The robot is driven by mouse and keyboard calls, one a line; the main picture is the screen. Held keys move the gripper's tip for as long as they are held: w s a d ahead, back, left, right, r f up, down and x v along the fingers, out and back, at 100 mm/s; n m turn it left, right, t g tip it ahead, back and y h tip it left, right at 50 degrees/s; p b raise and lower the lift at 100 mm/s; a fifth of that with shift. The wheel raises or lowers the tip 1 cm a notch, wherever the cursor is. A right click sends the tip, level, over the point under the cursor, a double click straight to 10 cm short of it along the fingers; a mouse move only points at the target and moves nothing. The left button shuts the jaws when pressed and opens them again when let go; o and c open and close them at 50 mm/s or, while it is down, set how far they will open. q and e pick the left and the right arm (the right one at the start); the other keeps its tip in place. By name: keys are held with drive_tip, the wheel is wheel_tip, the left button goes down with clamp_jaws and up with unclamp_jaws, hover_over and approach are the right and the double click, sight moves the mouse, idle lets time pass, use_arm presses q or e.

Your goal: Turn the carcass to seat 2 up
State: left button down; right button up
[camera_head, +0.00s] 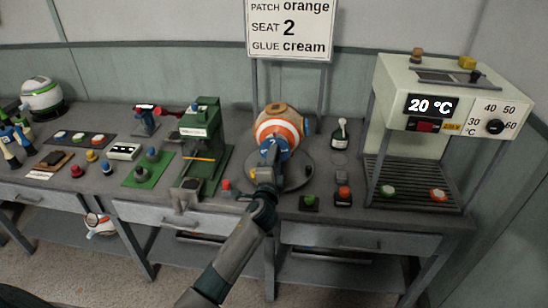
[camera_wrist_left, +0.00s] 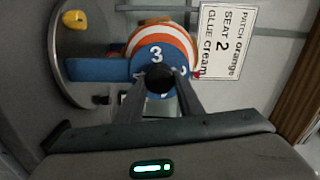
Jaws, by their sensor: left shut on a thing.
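The carcass (camera_head: 272,124), a ball with orange and white bands, sits on a round grey stand (camera_head: 298,172) below the sign. In the left wrist view the ball (camera_wrist_left: 165,40) shows behind a blue round part (camera_wrist_left: 157,56) marked with a large white 3 near the top. Another figure at its right edge is partly hidden. My left gripper (camera_head: 265,172) reaches the carcass's near side; in the wrist view its fingers (camera_wrist_left: 160,88) close around the dark centre of the blue part. My right gripper is not in view.
The sign (camera_head: 290,28) reads patch orange, seat 2, glue cream. A green press (camera_head: 203,140) stands left of the carcass. A heater (camera_head: 425,110) reading 20 °C stands at the right. A bottle (camera_head: 340,134) and small buttons (camera_head: 343,194) flank the stand.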

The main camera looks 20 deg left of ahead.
use_arm(q)
drive_tip(key=shift+m, duration=0.9)
drive_tip(key=c, duration=1.2)
unclamp_jaws()
drive_tip(key=shift+s+f, duration=0.1)
drive_tip(key=b+v, duration=0.3)
drive_tip(key=v, duration=1.4)
drive_tip(key=shift+d, duration=0.1)
